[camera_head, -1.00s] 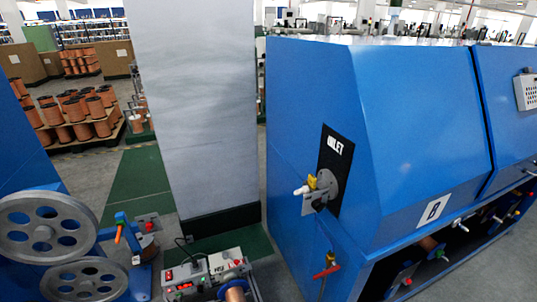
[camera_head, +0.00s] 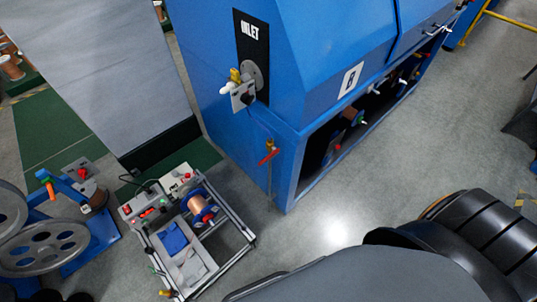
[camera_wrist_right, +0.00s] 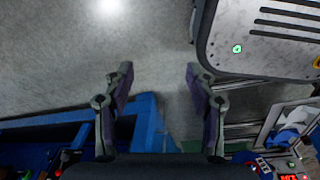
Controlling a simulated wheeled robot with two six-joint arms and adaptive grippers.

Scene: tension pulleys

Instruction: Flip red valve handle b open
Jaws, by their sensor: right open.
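The red valve handle (camera_head: 269,156) sits on a thin vertical pipe at the near left corner of the blue machine marked B (camera_head: 320,60). The handle lies slanted across the pipe, below the INLET plate. My right gripper (camera_wrist_right: 158,82) shows in the wrist view with its two fingers well apart and nothing between them. It is over floor, with a blue machine edge beyond the fingers. The red handle cannot be made out in the wrist view. My left gripper is not seen.
A wheeled frame with a copper spool (camera_head: 197,204) stands left of the valve. Grey pulleys (camera_head: 45,245) are at the far left, and a grey column (camera_head: 110,75) stands behind.

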